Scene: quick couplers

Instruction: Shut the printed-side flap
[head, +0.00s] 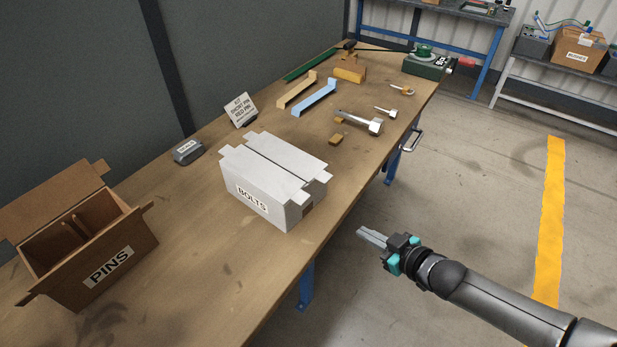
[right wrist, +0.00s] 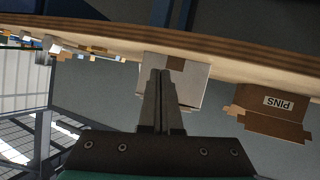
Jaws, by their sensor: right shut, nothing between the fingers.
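A white box (head: 262,193) labelled BOLTS stands on the bench. Two long top flaps, the one on the printed side (head: 262,172) and the far one (head: 287,150), lie over its top with a dark seam between them. I cannot tell whether the printed-side flap is fully flat. Small tabs stick out at both ends. My right gripper (head: 362,236) is shut and empty, off the bench's front edge, to the right of the white box and apart from it. The right wrist view shows its fingers (right wrist: 159,75) together, with the white box (right wrist: 194,84) behind them, upside down. My left gripper is out of view.
An open brown PINS box (head: 85,283) with dividers stands at the left of the bench (head: 185,235). A small sign (head: 240,109) and grey block (head: 188,151) stand behind the white box. Metal parts (head: 360,122) and coloured brackets (head: 314,98) lie farther back.

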